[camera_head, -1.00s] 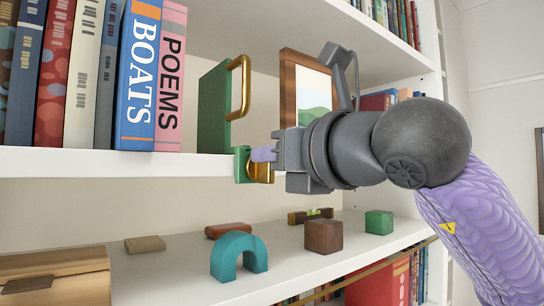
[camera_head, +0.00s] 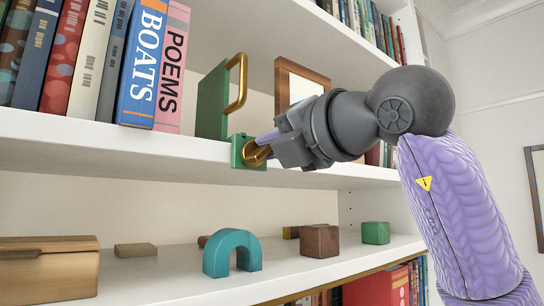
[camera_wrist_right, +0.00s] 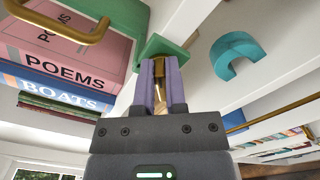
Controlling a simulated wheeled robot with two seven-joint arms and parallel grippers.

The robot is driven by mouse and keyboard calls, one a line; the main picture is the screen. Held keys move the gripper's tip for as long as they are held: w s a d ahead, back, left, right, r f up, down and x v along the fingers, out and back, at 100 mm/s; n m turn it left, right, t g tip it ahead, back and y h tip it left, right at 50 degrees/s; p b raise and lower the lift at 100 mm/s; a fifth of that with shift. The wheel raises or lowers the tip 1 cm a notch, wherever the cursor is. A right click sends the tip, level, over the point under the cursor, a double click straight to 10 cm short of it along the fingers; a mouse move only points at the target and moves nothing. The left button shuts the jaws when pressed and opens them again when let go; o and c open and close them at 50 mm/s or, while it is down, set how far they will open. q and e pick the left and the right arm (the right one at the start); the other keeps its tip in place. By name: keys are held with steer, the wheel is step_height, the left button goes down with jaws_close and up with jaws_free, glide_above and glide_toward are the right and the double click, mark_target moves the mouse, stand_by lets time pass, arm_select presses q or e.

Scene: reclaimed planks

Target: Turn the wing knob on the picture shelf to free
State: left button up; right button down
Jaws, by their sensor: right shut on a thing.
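The wing knob (camera_head: 256,154) is brass and sits on a green mount (camera_head: 240,151) at the front edge of the picture shelf (camera_head: 90,133). My right gripper (camera_head: 266,146) is shut on the knob, coming from the right. In the right wrist view the brass knob (camera_wrist_right: 159,68) lies between the two purple fingers (camera_wrist_right: 160,88), in front of the green mount (camera_wrist_right: 165,46). The fingers hide part of the knob, and I cannot read any marking on it. My left gripper is not in view.
A green bookend (camera_head: 213,105) with a brass handle (camera_head: 240,84) stands above the knob, beside the POEMS book (camera_head: 172,70). A framed picture (camera_head: 300,82) stands behind my right arm. The lower shelf holds a teal arch (camera_head: 232,250), a brown block (camera_head: 319,241) and a green block (camera_head: 375,233).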

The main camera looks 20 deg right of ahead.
steer(key=m+b, duration=0.1)
steer(key=m, duration=0.3)
steer(key=m+b, duration=0.1)
steer(key=shift+d+f+m+b, duration=0.15)
steer(key=shift+f+m+b, duration=0.2)
steer(key=shift+f+m, duration=0.05)
steer(key=shift+f+m+b, duration=0.1)
steer(key=shift+m+b, duration=0.25)
steer(key=shift+m, duration=0.75)
steer(key=c, duration=0.7)
jaws_free()
steer(key=b+v, duration=0.3)
steer(key=v, duration=0.7)
